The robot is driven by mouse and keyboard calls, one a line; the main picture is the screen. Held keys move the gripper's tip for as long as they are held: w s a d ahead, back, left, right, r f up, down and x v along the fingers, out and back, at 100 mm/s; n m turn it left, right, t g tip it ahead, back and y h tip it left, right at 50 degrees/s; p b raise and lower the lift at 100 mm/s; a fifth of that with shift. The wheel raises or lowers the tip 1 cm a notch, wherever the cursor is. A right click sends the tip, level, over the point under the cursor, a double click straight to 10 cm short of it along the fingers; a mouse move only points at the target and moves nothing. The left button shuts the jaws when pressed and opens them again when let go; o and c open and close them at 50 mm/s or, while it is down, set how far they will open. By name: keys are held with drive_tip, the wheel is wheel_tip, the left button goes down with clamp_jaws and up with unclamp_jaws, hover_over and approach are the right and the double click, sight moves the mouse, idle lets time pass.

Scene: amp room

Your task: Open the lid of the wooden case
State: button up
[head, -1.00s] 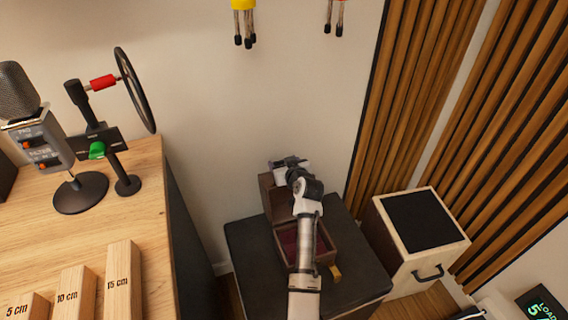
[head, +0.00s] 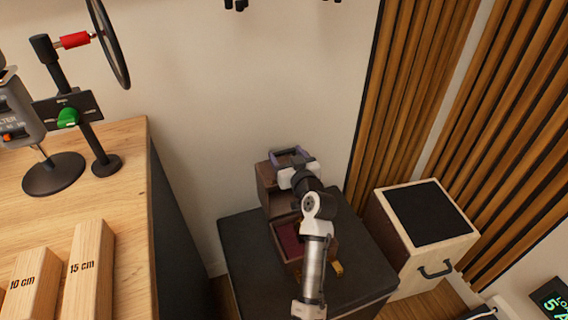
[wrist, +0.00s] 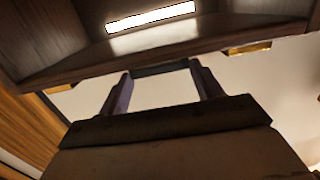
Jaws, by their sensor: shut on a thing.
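The wooden case (head: 322,250) stands on a black box-like stand (head: 245,258), open at the top, its dark red lining (head: 290,241) showing. Its brown lid (head: 268,184) is raised at the back, roughly upright. My gripper (head: 288,155) is at the top of the lid; my arm covers part of the case. In the wrist view, the two purple fingers (wrist: 163,82) stand apart with a dark bar (wrist: 160,68) spanning between their tips, by the dark wood (wrist: 210,45). They are shut on this bar; how it joins the lid is unclear.
A pale wooden cabinet (head: 388,235) with a black top and handle stands close on the right. The wooden desk (head: 125,165), with marked blocks (head: 90,262) and a wheel on a stand (head: 112,45), is at left. A wall and wooden slats (head: 405,95) stand behind.

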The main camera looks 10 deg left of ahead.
drive_tip(key=shift+s+d+r+t+b, duration=0.15)
drive_tip(key=shift+s+d+t+b, duration=0.25)
drive_tip(key=shift+s+b, duration=0.2)
drive_tip(key=o, duration=1.4)
